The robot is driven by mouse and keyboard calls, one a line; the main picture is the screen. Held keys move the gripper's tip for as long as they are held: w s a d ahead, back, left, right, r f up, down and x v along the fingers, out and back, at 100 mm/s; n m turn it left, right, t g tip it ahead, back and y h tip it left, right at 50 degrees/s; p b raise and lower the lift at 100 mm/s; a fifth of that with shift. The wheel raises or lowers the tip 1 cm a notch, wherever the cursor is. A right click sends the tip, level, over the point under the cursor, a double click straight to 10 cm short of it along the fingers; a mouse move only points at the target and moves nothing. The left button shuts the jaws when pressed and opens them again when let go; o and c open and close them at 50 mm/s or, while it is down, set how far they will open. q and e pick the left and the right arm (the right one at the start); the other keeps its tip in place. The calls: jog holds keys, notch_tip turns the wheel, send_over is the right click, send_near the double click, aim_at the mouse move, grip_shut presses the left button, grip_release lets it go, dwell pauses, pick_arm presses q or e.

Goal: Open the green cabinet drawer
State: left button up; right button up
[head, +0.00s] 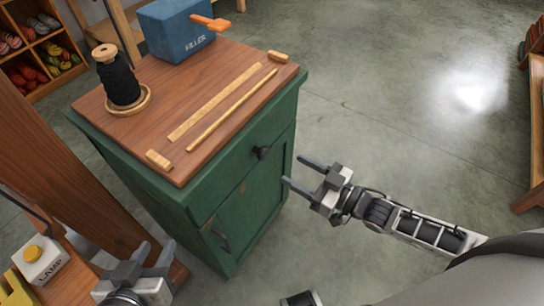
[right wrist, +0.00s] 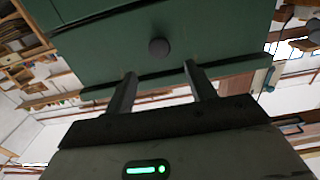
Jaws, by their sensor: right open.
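The green cabinet (head: 165,205) has a wooden top. Its drawer (head: 232,182) is in the upper front and looks closed. A dark round knob (head: 262,152) sits on the drawer front; in the right wrist view the knob (right wrist: 159,47) lies just beyond and between the fingertips, not touched. My right gripper (head: 292,171) is open and empty, to the right of the knob and pointing at the drawer front. Its two fingers also show in the right wrist view (right wrist: 160,72). My left gripper (head: 153,251) is at the lower left, its fingers apart with nothing visible between them.
On the cabinet top stand a black yarn spool (head: 119,82), a blue filler box (head: 180,30) and thin wooden strips (head: 215,102). A door with a dark handle (head: 222,240) is below the drawer. A wooden post (head: 60,175) stands left.

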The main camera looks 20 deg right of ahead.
aim_at(266, 154)
pick_arm(q)
jog(key=shift+b, duration=0.3)
pick_arm(e)
jog(key=x, duration=0.8)
